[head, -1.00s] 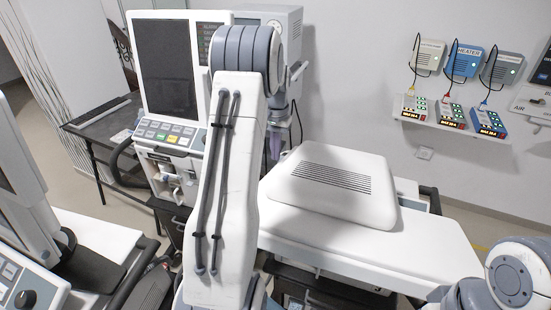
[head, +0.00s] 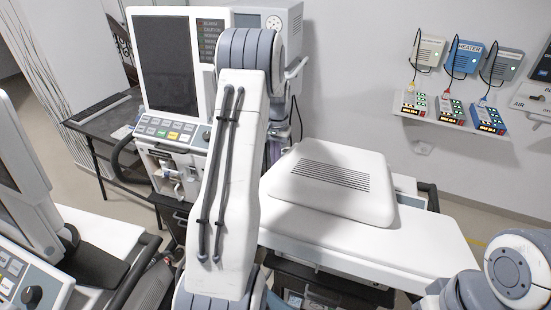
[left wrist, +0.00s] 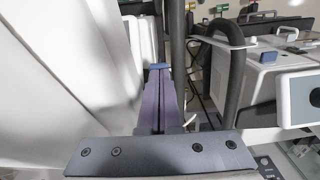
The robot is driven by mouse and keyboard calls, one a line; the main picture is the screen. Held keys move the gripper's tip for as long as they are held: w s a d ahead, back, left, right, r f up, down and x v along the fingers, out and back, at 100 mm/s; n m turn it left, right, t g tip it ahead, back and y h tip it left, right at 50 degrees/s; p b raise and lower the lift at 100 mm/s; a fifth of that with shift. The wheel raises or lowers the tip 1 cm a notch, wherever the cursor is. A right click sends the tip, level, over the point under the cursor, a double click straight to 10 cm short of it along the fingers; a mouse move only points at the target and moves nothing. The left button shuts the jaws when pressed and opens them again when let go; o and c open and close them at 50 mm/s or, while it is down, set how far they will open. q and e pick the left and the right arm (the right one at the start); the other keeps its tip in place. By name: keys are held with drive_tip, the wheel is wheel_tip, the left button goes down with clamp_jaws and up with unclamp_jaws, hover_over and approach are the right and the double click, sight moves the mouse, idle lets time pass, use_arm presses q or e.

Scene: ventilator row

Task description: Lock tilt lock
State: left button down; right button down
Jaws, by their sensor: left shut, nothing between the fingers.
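The ventilator (head: 210,100) with a dark screen (head: 165,66) stands behind my left arm. I cannot make out a part that is clearly the tilt lock; my arm hides part of the ventilator's right side. My left gripper (head: 275,150) shows partly beside the ventilator's right side. In the left wrist view my left gripper (left wrist: 160,78) is shut and empty, its long purple fingers pointing away from the camera. A small blue piece (left wrist: 158,66) shows at the fingertips; I cannot tell whether they touch it. My right gripper is not in view.
A white bed-like surface (head: 420,248) with a vented white cover (head: 335,180) lies right of the ventilator. Another machine (head: 25,200) stands at the left edge. Dark curved tubing (left wrist: 236,75) is close right of the fingers. A wall shelf (head: 455,123) holds several small devices.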

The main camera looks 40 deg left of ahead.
use_arm(q)
drive_tip(key=shift+s+f, duration=0.1)
drive_tip(key=shift+f, duration=0.2)
drive_tip(key=shift+s+d+f+b, duration=0.1)
drive_tip(key=shift+s+f+b, duration=0.15)
drive_tip(key=shift+f+b, duration=0.4)
drive_tip(key=shift+s+f, duration=0.1)
drive_tip(key=shift+f, duration=0.7)
drive_tip(key=shift+r, duration=0.15)
drive_tip(key=shift+r+p, duration=0.55)
drive_tip(key=shift+r, duration=0.15)
